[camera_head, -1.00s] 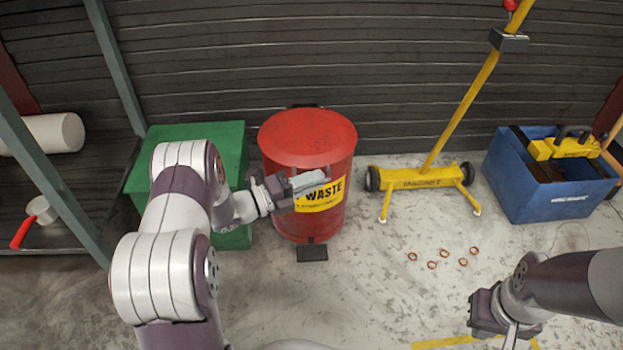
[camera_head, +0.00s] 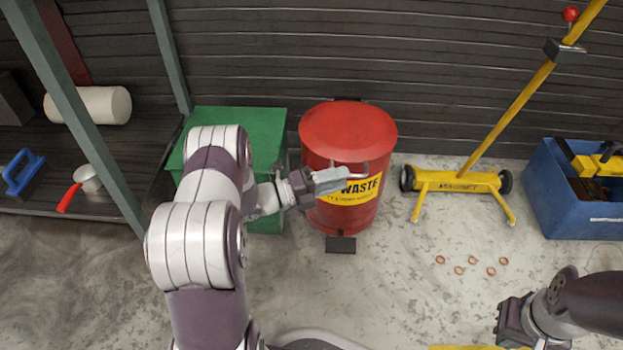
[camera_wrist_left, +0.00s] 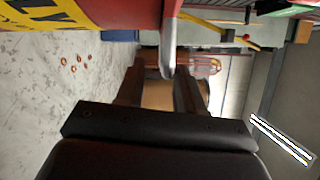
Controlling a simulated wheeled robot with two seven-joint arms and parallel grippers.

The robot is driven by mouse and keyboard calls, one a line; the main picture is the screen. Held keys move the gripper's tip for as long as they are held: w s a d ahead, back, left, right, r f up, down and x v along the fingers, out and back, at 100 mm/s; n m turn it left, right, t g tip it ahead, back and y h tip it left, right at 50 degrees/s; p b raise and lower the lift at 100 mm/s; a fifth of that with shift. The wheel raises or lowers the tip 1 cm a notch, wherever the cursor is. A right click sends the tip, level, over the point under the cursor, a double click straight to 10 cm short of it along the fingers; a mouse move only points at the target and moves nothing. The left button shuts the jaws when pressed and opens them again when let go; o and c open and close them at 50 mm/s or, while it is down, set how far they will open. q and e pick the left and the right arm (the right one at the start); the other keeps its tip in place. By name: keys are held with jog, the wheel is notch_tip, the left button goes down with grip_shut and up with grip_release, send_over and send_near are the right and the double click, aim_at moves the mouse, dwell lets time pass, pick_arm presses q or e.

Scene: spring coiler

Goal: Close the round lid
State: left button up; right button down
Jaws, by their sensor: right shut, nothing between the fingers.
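The round red lid (camera_head: 347,127) lies on top of the red waste bin (camera_head: 372,205) and looks about level; whether it is fully seated I cannot tell. My left gripper (camera_head: 345,179) is at the bin's upper front left, below the lid's edge. In the left wrist view its dark fingers (camera_wrist_left: 160,90) stand apart with a grey bar (camera_wrist_left: 167,60) near their tips; contact is unclear. My right gripper (camera_head: 508,322) is shut and empty, low at the right.
A green box (camera_head: 262,130) stands close at the bin's left, partly behind my left arm. A black pedal (camera_head: 340,244) is at its foot. A yellow magnet cart (camera_head: 455,181) and a blue crate (camera_head: 575,220) stand right. Several copper rings (camera_head: 460,270) lie on otherwise clear floor.

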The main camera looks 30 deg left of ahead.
pick_arm(q)
jog(key=p+v, duration=0.4)
jog(key=v, duration=0.5)
jog(key=shift+s+a, duration=0.15)
jog(key=shift+a, duration=0.1)
